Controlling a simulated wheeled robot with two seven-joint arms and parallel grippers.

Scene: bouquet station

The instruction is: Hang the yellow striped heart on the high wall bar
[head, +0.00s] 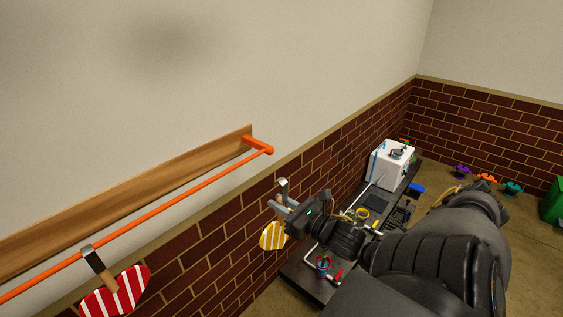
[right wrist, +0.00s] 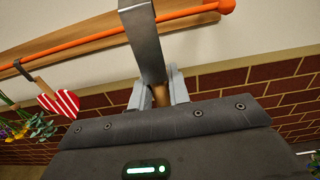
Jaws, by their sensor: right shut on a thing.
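The yellow striped heart (head: 273,235) hangs below my right gripper (head: 282,208) in the head view, against the brick part of the wall. My right gripper is shut on its wooden stem, which shows between the fingers in the right wrist view (right wrist: 160,95). The heart's flat metal hook (right wrist: 143,40) stands up above the fingers. The high wall bar (head: 180,193) is orange and runs along a wooden board. In the head view the hook is right of and below the bar's end, apart from it. My left gripper is not in view.
A red striped heart (head: 115,292) hangs by its hook from the bar at lower left. A dark bench (head: 305,275) with a white box (head: 391,164) and small items stands below and right of my gripper. The bar between the red heart and its right end is clear.

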